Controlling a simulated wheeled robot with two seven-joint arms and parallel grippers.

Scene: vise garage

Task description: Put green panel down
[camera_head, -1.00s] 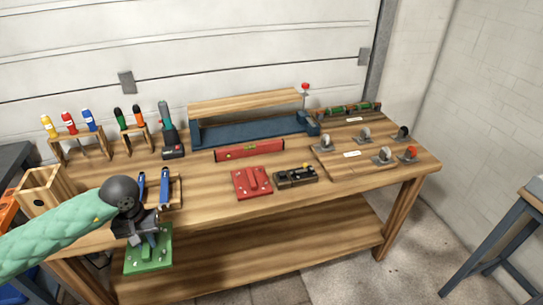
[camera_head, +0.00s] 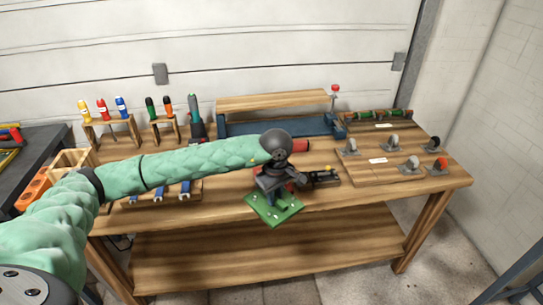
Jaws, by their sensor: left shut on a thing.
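The green panel (camera_head: 262,210) is a flat square plate with a raised green handle and small knobs. My left gripper (camera_head: 276,196) is shut on its handle and holds it at the front edge of the wooden workbench (camera_head: 215,212), tilted a little in the picture. I cannot tell whether it touches the bench. The red panel is mostly hidden behind my left gripper and the dark wrist; only bits of red show there. My right gripper is not in view.
A black device (camera_head: 323,177) lies just right of the gripper. A board with casters (camera_head: 385,165) fills the bench's right side. Blue-handled tools (camera_head: 172,191) lie left, below my arm. Screwdriver racks (camera_head: 112,130) and a blue vise (camera_head: 275,126) stand behind. The lower shelf (camera_head: 280,255) is clear.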

